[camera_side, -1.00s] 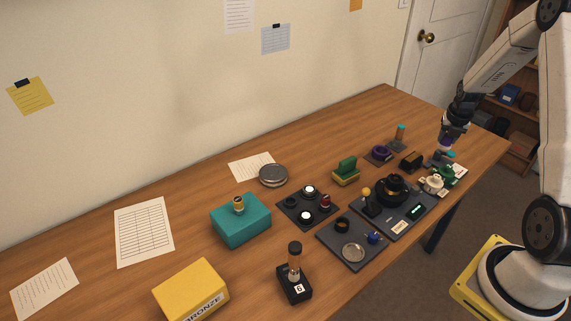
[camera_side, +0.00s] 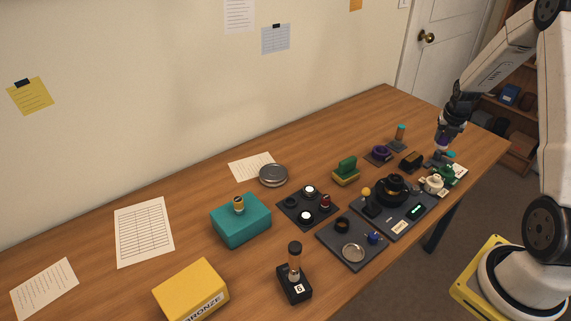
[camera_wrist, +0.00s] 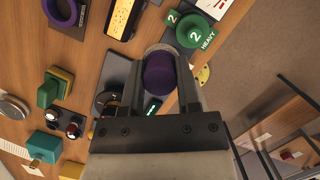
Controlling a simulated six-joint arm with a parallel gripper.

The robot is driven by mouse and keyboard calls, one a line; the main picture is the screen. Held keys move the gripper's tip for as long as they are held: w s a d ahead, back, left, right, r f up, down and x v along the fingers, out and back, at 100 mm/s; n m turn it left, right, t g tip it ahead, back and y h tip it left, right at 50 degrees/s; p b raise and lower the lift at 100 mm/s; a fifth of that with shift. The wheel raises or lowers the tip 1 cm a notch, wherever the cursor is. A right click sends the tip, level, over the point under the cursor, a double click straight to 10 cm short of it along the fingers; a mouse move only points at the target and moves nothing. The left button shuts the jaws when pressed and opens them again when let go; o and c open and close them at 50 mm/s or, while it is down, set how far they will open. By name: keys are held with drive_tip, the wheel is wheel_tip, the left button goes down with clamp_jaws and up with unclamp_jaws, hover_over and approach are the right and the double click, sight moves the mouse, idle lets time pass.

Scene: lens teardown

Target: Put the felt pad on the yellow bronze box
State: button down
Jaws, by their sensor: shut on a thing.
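My gripper (camera_wrist: 160,85) is shut on a purple round-topped piece (camera_wrist: 158,73) with a pale grey disc edge beyond it, which looks like the felt pad. In the side view my gripper (camera_side: 442,140) is at the far right end of the table, over the small parts there. The piece is small and partly hidden there, and I cannot tell its clearance from the surface. The yellow bronze box (camera_side: 186,289), lettered BRONZE, stands at the front left of the table, far from my gripper. Its visible top is bare.
A teal box (camera_side: 241,226) with a small yellow-banded piece on it stands between. Dark trays (camera_side: 335,250) of lens parts and an upright black stand (camera_side: 294,285) fill the middle and front. The wood along the wall is mostly clear.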

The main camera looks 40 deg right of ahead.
drive_tip(key=w+a+r+n, duration=0.1)
drive_tip(key=w+a+n, duration=0.1)
drive_tip(key=w+a, duration=0.5)
drive_tip(key=w+a+r+n+y, duration=0.1)
drive_tip(key=w+a, duration=0.1)
drive_tip(key=a, duration=0.8)
drive_tip(key=w+a+r+n, duration=0.1)
drive_tip(key=w+a+n, duration=0.1)
drive_tip(key=w+a, duration=0.5)
drive_tip(key=s+a+r+n+t, duration=0.1)
drive_tip(key=s+a+n, duration=0.1)
drive_tip(key=a, duration=0.9)
drive_tip(key=s+a+r+n, duration=0.1)
drive_tip(key=a, duration=1)
drive_tip(key=s+a+r+n+y, duration=0.1)
drive_tip(key=s+a+n, duration=0.1)
drive_tip(key=s+a, duration=0.5)
drive_tip(key=s+a+r+n+y, duration=0.1)
drive_tip(key=s+a+n, duration=0.2)
drive_tip(key=s+a, duration=0.5)
drive_tip(key=a, duration=0.8)
drive_tip(key=shift+a+r, duration=0.2)
drive_tip(key=shift+r, duration=0.15)
